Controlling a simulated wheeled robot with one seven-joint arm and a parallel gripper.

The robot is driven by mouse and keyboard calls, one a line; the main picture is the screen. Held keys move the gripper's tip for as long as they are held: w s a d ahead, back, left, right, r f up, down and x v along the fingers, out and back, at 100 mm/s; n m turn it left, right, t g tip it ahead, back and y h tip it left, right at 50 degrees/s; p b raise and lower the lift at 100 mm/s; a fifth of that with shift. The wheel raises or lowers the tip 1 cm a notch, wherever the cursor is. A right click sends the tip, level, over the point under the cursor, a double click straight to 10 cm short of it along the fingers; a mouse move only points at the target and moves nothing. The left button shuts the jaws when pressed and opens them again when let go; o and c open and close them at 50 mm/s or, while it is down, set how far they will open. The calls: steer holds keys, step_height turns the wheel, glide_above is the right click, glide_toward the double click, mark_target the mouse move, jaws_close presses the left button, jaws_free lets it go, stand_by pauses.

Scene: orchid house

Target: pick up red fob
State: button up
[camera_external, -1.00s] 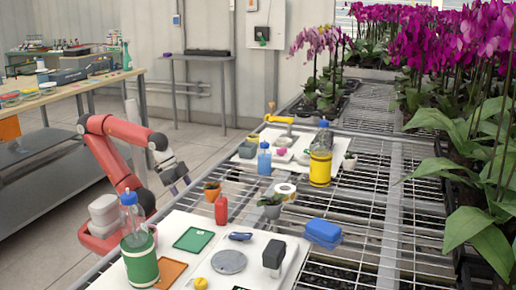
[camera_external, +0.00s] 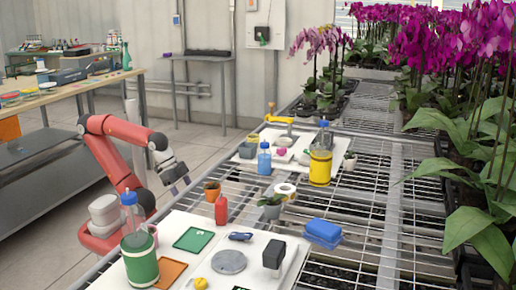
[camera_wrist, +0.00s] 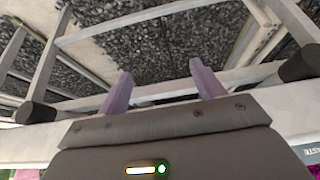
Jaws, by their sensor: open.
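I cannot make out a red fob for sure in either view. A small red bottle (camera_external: 221,209) stands upright at the back edge of the near white board, and nothing else on the bench there is clearly red. My gripper (camera_external: 181,188) hangs at the left edge of the mesh bench, left of the terracotta pot (camera_external: 212,192). In the wrist view my gripper (camera_wrist: 160,78) has its two purple fingers spread apart with nothing between them. Below them show metal bars and dark gravel.
The near white board (camera_external: 178,222) holds a green-banded bottle (camera_external: 141,258), a grey disc (camera_external: 229,262) and a black block (camera_external: 274,254). A blue box (camera_external: 323,233) lies to its right. A yellow-banded bottle (camera_external: 320,166) and a blue bottle (camera_external: 264,159) stand farther back. Orchids line the right side.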

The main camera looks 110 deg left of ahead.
steer(key=shift+c, duration=0.4)
step_height(320, 180, up, 24)
steer(key=f, duration=0.1)
steer(key=w+d+r, duration=0.4)
steer(key=w+r, duration=0.1)
steer(key=w, duration=0.4)
steer(key=n+g+y+p, duration=0.1)
steer(key=n+p, duration=0.1)
steer(key=n, duration=0.1)
glide_toward(220, 199)
steer(key=w, duration=0.1)
steer(key=f, duration=0.5)
steer(key=shift+w+a, duration=0.15)
steer(key=shift+a, duration=0.05)
steer(key=x, duration=0.3)
steer(key=b+x, duration=0.1)
steer(key=x, duration=0.3)
steer(key=shift+w, duration=0.45)
steer(key=c, duration=1.1)
